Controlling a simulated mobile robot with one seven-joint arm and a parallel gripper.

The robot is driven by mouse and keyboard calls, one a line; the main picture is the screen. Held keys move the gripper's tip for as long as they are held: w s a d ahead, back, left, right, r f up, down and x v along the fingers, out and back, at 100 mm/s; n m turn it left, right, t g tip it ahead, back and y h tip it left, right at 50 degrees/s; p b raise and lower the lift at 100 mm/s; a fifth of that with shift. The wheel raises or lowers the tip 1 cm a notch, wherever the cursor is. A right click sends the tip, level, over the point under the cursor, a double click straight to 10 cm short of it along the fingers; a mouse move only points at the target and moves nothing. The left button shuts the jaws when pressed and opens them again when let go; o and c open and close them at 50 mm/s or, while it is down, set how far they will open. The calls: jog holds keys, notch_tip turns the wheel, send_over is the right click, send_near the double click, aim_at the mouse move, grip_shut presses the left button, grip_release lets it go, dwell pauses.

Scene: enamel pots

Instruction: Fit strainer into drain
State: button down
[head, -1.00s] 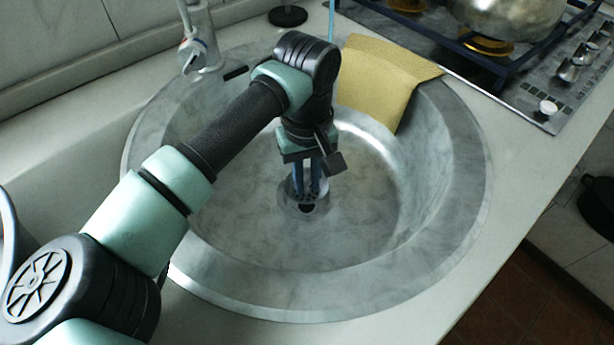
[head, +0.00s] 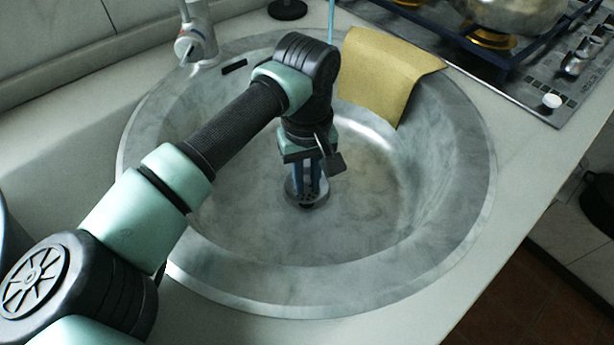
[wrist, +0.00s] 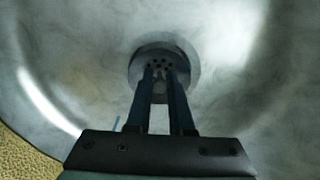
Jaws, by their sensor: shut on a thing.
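The strainer (head: 295,191) is a small grey metal cup with holes, at the middle of the sink floor. In the wrist view its perforated bottom (wrist: 160,65) shows between and beyond my blue fingers. My gripper (head: 311,186) points down and is shut on the strainer. The drain (head: 307,206) shows only as a dark sliver at the strainer's lower edge; the strainer hides the rest. The strainer is over the drain and looks roughly upright. I cannot tell whether it is seated or slightly above the opening.
The round grey sink (head: 400,250) surrounds my gripper, its floor otherwise bare. A yellow cloth (head: 385,75) hangs over the far right rim. A faucet (head: 197,40) stands at the back left, a stove (head: 520,60) at the upper right.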

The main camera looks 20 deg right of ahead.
jog(key=shift+f, duration=0.15)
jog(key=shift+f+b, duration=0.6)
jog(key=shift+f, duration=0.1)
jog(key=shift+f, duration=0.3)
jog(key=shift+f+b, duration=0.3)
jog(key=shift+b, duration=0.15)
jog(key=c, duration=0.7)
grip_release()
jog(key=shift+r+p, duration=2.1)
jog(key=shift+r, duration=0.9)
jog(key=shift+r, duration=0.1)
